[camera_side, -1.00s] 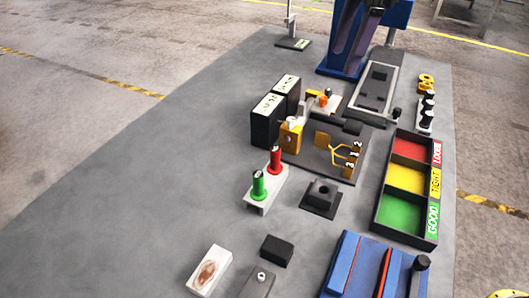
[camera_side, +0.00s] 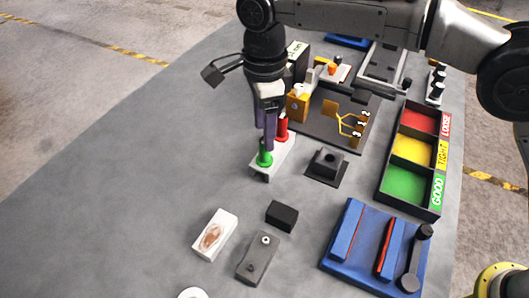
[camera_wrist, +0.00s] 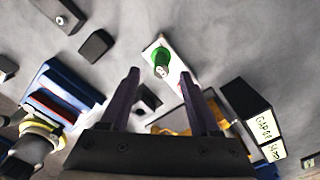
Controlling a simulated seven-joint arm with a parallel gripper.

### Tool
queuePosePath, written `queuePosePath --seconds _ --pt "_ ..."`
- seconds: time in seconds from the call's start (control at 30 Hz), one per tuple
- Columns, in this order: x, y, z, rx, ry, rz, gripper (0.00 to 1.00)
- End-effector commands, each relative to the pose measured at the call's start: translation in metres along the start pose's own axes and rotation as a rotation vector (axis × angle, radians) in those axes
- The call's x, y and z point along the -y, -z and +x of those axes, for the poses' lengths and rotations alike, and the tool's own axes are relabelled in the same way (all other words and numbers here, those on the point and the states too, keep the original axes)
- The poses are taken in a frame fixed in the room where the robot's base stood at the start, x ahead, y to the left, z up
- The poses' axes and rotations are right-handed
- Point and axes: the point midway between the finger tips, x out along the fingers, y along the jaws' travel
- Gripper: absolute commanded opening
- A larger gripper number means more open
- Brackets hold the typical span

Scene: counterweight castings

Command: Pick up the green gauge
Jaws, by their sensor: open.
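The green gauge (camera_side: 265,158) stands upright in a small white stand (camera_side: 261,177). It also shows in the wrist view (camera_wrist: 161,57), ahead of the fingertips and between them. A red gauge (camera_side: 282,129) stands behind it in the same stand, mostly hidden by a finger in the wrist view. My gripper (camera_side: 264,140) is open and points down, its purple fingers just above or around the top of the green gauge. The side view does not show whether they touch it. In the wrist view my gripper (camera_wrist: 160,74) holds nothing between its fingers.
Dark boxes with labels (camera_wrist: 262,122) stand near the gauges. A square dark block (camera_side: 326,164) lies to the right, and a three-colour tray (camera_side: 382,203) lies beyond it. A blue fixture (camera_side: 345,265) is at the front right. The mat's left side is clear.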

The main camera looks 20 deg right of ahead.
Motion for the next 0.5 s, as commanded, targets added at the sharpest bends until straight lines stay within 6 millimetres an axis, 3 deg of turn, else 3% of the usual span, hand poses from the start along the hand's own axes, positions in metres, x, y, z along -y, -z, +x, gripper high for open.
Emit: queuePosePath --seconds 0.27,0.5 --pt "0.000 0.001 0.021 -0.002 -0.002 0.000 0.63" --pt "0.001 0.001 0.055 -0.002 -0.003 0.000 0.63"
